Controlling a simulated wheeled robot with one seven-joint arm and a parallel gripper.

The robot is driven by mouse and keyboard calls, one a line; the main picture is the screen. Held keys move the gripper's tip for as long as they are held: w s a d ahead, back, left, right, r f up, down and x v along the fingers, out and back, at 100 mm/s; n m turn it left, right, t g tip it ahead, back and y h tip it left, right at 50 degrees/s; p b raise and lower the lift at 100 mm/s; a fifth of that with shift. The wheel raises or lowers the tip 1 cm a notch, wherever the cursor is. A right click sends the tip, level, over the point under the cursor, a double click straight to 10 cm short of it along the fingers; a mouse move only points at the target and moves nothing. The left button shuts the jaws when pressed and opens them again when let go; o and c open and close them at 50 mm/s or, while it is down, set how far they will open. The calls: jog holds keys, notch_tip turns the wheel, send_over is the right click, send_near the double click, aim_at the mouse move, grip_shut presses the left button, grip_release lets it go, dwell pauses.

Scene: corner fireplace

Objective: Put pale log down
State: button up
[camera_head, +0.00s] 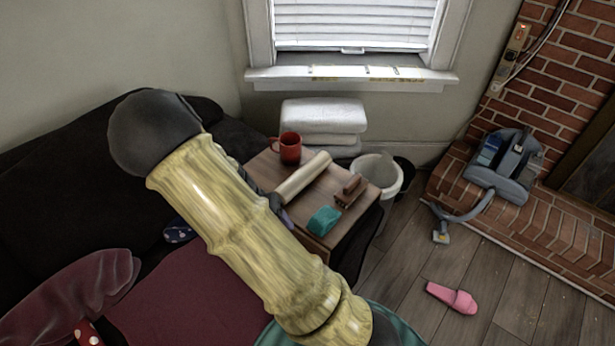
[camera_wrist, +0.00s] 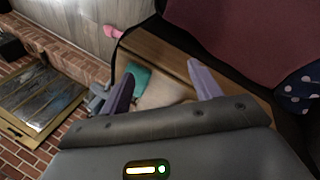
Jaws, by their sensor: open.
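The pale log (camera_head: 303,177), a smooth cream cylinder, lies slantwise on the small wooden table (camera_head: 262,165) by the sofa. Its lower-left end is near my arm, which covers part of the view. In the wrist view, the pale log (camera_wrist: 165,92) shows partly between the two purple fingers of my gripper (camera_wrist: 160,72). The fingers are spread apart and my gripper is open. Its palm hides the near part of the log. In the head view the gripper is mostly hidden behind my arm, with only bits of purple finger showing. I cannot tell whether a finger touches the log.
On the table are a red mug (camera_head: 290,148), a brown block-like object (camera_head: 351,190) and a teal object (camera_head: 323,220). A white bucket (camera_head: 381,174) and stacked white towels (camera_head: 323,115) stand close behind. A pink slipper (camera_head: 452,297) lies on the floor. The dark sofa (camera_head: 60,190) is left.

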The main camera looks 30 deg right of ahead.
aim_at(286, 186)
jog(key=w+a+m+t+h, duration=0.3)
jog(key=w+h, duration=0.6)
jog(key=w, duration=0.4)
jog(key=shift+a+f+t+h, duration=0.35)
jog(key=shift+a+t, duration=0.35)
jog(key=shift+a, duration=0.5)
jog(key=x, duration=1.2)
jog(key=shift+d+f, duration=0.1)
jog(key=shift+f, duration=0.05)
jog(key=shift+p+x, duration=0.35)
jog(key=shift+x, duration=2.3)
jog(key=shift+s+f, duration=0.1)
jog(key=shift+s, duration=0.1)
